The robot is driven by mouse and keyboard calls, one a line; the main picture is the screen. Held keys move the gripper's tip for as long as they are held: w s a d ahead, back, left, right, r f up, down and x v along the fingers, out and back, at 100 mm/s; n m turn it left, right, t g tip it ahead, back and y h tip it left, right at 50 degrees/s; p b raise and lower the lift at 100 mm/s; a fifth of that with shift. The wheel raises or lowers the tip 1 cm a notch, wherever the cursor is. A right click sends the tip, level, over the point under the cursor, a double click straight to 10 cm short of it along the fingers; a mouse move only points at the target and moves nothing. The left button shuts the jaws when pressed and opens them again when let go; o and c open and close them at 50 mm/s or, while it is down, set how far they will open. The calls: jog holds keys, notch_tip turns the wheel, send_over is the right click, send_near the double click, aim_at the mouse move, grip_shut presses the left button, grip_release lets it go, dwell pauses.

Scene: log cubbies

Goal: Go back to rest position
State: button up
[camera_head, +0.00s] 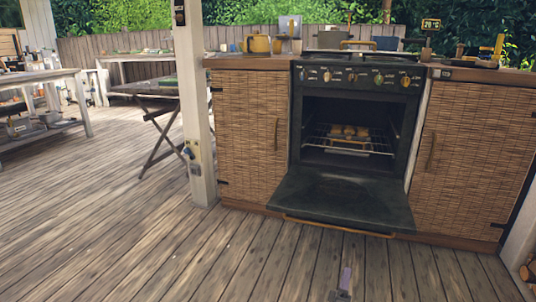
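A small grey and purple part (345,282) shows at the bottom edge, right of centre, in front of the oven. It may be the end of my arm, but I cannot make out fingers or whether they are open or shut. No other part of my arm can be made out. The black oven (297,140) stands ahead with its door (340,200) folded down flat. Inside, several small brownish items (348,131) sit on the wire rack (350,146).
Wicker cabinets (250,135) flank the oven, with a counter (240,62) bearing a yellow pot (259,44). A white post (194,110) stands left of them. Tables (45,76) stand at the far left. The plank floor (130,235) is clear at front left. The lowered door juts out low.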

jog(key=w+d+r+m+g+y+p, duration=0.15)
jog(key=r+m+g+p, duration=0.35)
jog(key=r, duration=0.5)
jog(key=w+d+r+m+g+p, duration=0.3)
jog(key=r+m+g+p, duration=0.2)
jog(key=r, duration=0.4)
jog(key=s+a+r+m+g+y+p, duration=0.2)
jog(key=s+a+r+g+y+p, duration=0.3)
jog(key=s+a+r, duration=0.4)
jog(key=s+a+r+g+y+p, duration=0.25)
jog(key=s+a+r+p, duration=0.4)
jog(key=s, duration=0.85)
jog(key=s+a+r+g+y+p, duration=0.1)
jog(key=s+r+g+y+p, duration=0.2)
jog(key=s+r, duration=0.9)
notch_tip(320, 180, up, 34)
jog(key=s+g+h+p, duration=0.1)
jog(key=s+p, duration=0.1)
jog(key=p, duration=3.5)
jog(key=shift+p, duration=0.4)
